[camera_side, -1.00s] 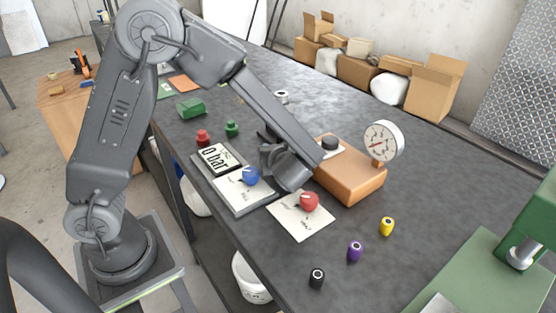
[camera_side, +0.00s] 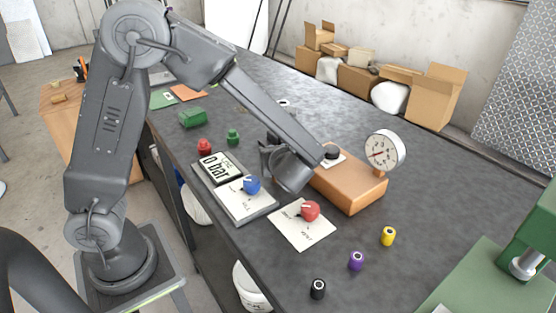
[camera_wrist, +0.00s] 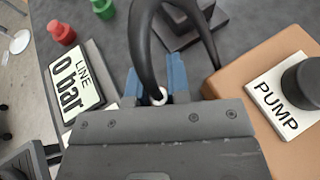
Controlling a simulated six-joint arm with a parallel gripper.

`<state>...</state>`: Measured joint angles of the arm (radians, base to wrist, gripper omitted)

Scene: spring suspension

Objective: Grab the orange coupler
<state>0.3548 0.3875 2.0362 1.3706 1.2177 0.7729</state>
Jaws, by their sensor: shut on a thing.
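My gripper (camera_wrist: 160,92), with blue fingers in the wrist view, is shut on a small piece. Only the piece's pale ring-shaped top (camera_wrist: 158,97) shows between the fingers. Its body and colour are hidden by the fingers and a black cable. No orange coupler shows openly. A yellow coupler (camera_side: 388,236), a purple coupler (camera_side: 356,261) and a black coupler (camera_side: 318,289) stand apart on the bench's near right, away from my gripper.
The orange-brown pump block (camera_side: 350,187) carries a gauge (camera_side: 385,150) and stands right of my wrist. The line display (camera_side: 219,169), blue-knob panel (camera_side: 247,203) and red-knob card (camera_side: 300,227) lie close by. Red (camera_side: 205,146) and green (camera_side: 233,136) pieces stand left. The bench's back right is clear.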

